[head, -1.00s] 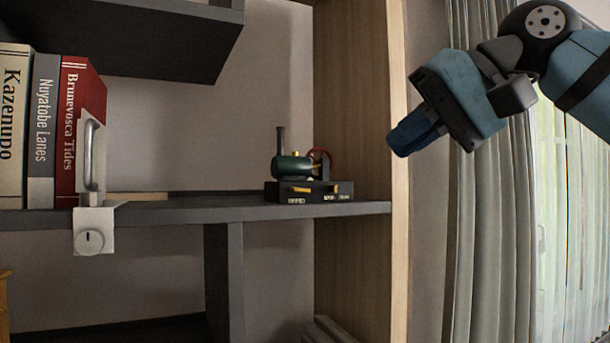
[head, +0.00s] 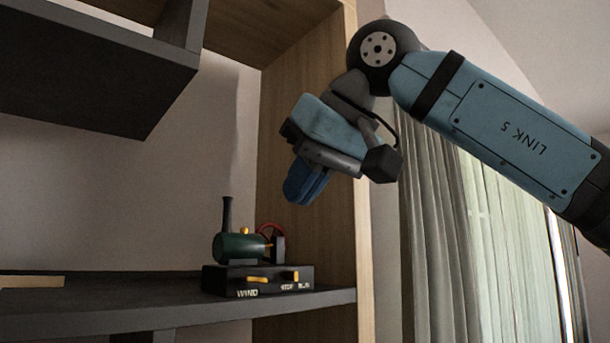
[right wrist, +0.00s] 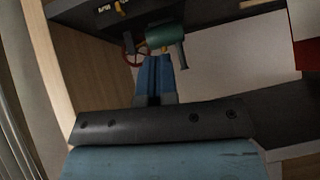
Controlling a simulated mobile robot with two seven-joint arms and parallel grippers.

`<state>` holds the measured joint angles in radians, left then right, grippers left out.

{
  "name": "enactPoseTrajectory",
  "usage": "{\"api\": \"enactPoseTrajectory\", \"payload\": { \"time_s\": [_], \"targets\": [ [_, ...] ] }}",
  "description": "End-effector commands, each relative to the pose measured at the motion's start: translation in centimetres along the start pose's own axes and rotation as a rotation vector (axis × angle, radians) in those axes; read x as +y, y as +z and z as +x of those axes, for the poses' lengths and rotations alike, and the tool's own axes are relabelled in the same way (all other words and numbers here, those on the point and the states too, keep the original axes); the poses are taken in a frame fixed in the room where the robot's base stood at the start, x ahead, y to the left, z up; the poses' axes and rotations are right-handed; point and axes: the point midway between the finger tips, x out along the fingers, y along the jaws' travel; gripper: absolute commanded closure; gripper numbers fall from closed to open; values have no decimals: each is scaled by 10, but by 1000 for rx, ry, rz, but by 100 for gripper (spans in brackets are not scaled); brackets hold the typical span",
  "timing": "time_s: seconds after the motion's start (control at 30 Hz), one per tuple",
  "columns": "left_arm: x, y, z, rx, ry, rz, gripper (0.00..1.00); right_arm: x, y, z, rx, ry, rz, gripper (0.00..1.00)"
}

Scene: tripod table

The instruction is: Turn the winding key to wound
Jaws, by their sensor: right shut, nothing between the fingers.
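The toy steam engine (head: 242,246) has a green boiler, a dark chimney and a red wheel. It stands on a black base (head: 230,283) on the grey shelf. A yellow key (head: 257,279) sits on the base front by the word WIND, and a yellow lever (head: 290,275) sits by other lettering to its right. My right gripper (head: 303,190) is shut and empty, above and to the right of the engine, apart from it. In the right wrist view the gripper (right wrist: 155,70) points towards the engine (right wrist: 165,38), which appears upside down. My left gripper is not in view.
The grey shelf (head: 110,313) has free room left of the engine. A wooden side panel (head: 310,235) stands close on its right. A dark upper shelf (head: 90,80) hangs at upper left. Curtains (head: 425,250) hang to the right.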

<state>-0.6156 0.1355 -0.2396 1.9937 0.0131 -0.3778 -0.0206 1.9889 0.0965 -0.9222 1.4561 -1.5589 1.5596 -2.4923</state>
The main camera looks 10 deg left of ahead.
Motion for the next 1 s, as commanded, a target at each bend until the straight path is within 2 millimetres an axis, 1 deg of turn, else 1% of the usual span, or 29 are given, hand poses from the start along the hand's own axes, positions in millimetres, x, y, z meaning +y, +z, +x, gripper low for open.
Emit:
{"api": "enactPoseTrajectory", "payload": {
  "time_s": [0.03, 0.1, 0.27, 0.4, 0.6, 1.0],
  "targets": [
    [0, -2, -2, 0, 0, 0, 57, -1, 0, 12, -4, -1, -1, 100],
    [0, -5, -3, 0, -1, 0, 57, -1, 0, 27, -4, -3, -1, 100],
    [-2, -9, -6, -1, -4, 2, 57, -1, 0, 60, -3, -3, 0, 100],
    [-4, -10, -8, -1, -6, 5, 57, 0, 16, 75, -2, -2, 0, 100],
    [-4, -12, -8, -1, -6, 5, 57, 0, 27, 85, -1, -1, 1, 100],
    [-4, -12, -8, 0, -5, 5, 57, 0, 29, 87, -1, -2, 2, 100]
  ]
}}
